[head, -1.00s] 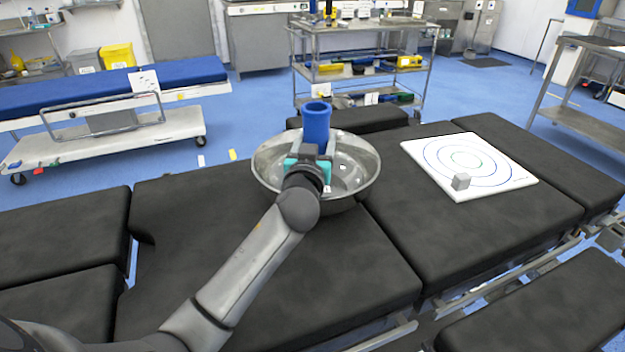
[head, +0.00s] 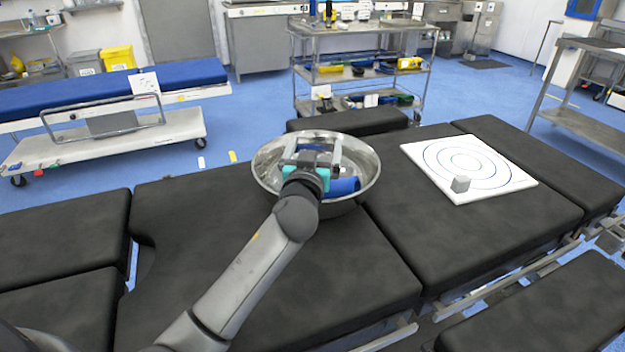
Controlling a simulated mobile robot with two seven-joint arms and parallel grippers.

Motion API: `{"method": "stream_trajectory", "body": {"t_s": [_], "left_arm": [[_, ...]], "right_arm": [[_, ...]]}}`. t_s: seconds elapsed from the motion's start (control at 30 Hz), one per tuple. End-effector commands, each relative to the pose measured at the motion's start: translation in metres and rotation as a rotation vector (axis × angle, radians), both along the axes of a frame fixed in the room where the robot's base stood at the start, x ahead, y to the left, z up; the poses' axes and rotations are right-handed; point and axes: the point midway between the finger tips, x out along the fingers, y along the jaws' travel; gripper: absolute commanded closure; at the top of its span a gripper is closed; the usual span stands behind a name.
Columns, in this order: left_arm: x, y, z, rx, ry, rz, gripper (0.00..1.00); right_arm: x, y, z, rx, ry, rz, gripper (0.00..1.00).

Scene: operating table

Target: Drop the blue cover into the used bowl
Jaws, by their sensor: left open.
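The used bowl (head: 371,178) is a wide steel bowl on the black padded operating table. The blue cover (head: 345,187) lies on its side inside the bowl, toward the near right wall. My left gripper (head: 318,152) is over the bowl with its fingers apart and nothing between them. The gripper's body and wrist hide part of the cover and of the bowl's near side. My right gripper is not in view.
A white board with concentric circles (head: 430,165) lies on the table right of the bowl. The black padding (head: 200,230) left of the bowl is clear. A steel trolley (head: 360,75) stands behind the table.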

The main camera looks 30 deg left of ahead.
Motion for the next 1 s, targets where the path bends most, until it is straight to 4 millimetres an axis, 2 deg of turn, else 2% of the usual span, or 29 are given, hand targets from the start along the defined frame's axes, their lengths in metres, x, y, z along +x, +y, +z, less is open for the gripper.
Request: {"method": "stream_trajectory", "body": {"t_s": [0.1, 0.7, 1.0], "left_arm": [[-0.017, -0.006, 0.0, -0.003, 0.003, 0.0, 0.0], [-0.111, -0.036, 0.0, -0.003, 0.002, 0.002, 0.0], [-0.132, -0.043, 0.0, 0.0, 0.0, 0.001, 0.0]], "right_arm": [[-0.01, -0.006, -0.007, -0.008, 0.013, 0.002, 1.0], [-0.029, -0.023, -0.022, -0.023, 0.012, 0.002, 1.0], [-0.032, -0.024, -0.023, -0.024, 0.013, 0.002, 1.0]]}}
